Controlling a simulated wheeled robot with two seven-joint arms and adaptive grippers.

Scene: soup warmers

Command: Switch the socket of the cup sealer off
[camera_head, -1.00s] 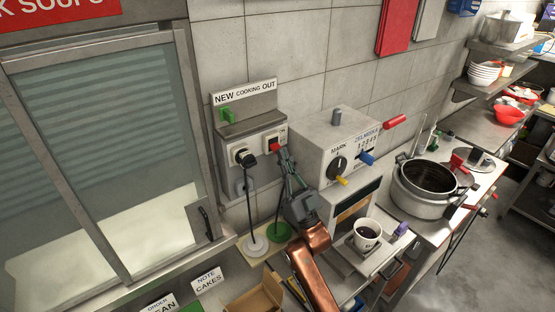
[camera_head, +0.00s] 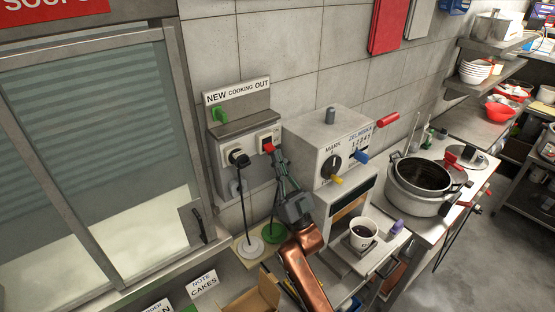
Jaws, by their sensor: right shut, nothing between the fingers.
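The wall socket panel (camera_head: 248,128) is under a sign reading NEW COOKING OUT. A black plug (camera_head: 238,158) sits in its left socket. Its right socket (camera_head: 267,137) has a small red part (camera_head: 268,148), which looks like the switch. My right gripper (camera_head: 274,156) is shut and empty, with its tips at or just in front of that red part. I cannot tell whether they touch, or which way the switch is set. The boxy grey machine (camera_head: 313,138) to the right, with a dial and coloured levers, looks like the cup sealer. My left gripper is out of view.
A cup of dark liquid (camera_head: 362,233) stands at the machine's front. A large pot (camera_head: 420,180) is further right. A green round base (camera_head: 272,232) and a white one (camera_head: 250,246) stand below the panel. A glass-fronted cabinet (camera_head: 100,160) fills the left.

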